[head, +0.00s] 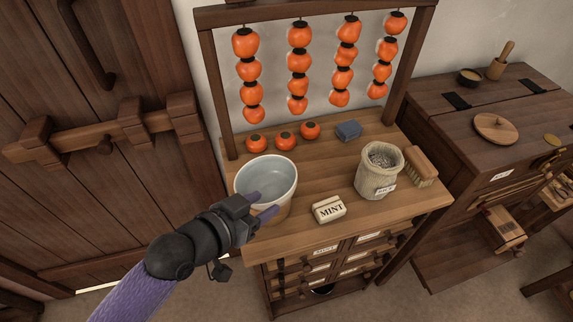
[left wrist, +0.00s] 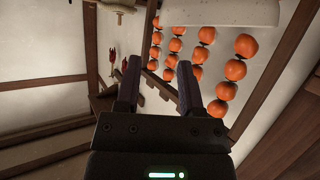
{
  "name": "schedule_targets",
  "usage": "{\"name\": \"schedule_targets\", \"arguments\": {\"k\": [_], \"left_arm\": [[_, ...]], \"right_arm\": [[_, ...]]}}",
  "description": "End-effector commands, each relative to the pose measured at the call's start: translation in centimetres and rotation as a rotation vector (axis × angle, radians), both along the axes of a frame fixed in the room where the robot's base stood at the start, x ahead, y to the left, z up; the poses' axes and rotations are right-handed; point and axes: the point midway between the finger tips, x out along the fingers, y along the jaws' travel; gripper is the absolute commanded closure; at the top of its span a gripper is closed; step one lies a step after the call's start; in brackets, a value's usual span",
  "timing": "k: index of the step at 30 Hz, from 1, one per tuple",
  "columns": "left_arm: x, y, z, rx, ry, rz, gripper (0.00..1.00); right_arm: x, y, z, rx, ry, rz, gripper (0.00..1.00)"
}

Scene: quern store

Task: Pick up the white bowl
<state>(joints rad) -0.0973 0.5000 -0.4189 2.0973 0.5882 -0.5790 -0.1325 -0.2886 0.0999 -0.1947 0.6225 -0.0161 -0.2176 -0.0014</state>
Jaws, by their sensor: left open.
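The white bowl (head: 281,170) stands upright at the left front of the wooden counter; its inside is pale and its lower outside is tan. My left gripper (head: 262,204) is open at the near left side of the bowl. Its fingers overlap the bowl's near wall in the head view and hide part of it; I cannot tell whether they touch it. In the left wrist view, the two fingers (left wrist: 158,88) are apart with nothing clearly held between them. A pale shape at the top edge there may be the bowl. My right gripper is not in view.
Persimmons (head: 285,140) lie behind the bowl, under hanging persimmon strings (head: 299,62). A wooden door (head: 80,200) is at left.

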Motion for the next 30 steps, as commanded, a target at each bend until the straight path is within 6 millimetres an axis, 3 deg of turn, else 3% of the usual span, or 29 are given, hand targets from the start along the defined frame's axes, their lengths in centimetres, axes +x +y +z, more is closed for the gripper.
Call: {"name": "schedule_targets", "arguments": {"k": [6, 12, 20, 23, 27, 28, 30], "left_arm": [[2.7, -2.2, -1.8, -0.002, 0.000, 0.001, 0.51], [5.4, -4.3, -3.8, -0.002, 0.002, 0.002, 0.51], [6.0, -4.8, -4.0, 0.002, 0.001, 0.001, 0.51], [6.0, -4.8, -4.0, 0.002, 0.001, 0.001, 0.66], [6.0, -4.8, -4.0, 0.001, 0.002, 0.001, 0.95], [6.0, -4.8, -4.0, 0.001, 0.002, 0.001, 1.00], [6.0, -4.8, -4.0, 0.001, 0.002, 0.001, 1.00]], "right_arm": [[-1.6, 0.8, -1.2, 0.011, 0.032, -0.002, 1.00], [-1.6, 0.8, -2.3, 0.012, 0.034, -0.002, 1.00], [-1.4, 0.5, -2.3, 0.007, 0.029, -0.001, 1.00], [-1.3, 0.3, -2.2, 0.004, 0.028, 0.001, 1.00], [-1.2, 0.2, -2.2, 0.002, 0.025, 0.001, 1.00], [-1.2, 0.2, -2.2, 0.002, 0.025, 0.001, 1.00], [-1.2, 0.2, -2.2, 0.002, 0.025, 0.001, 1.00]]}}
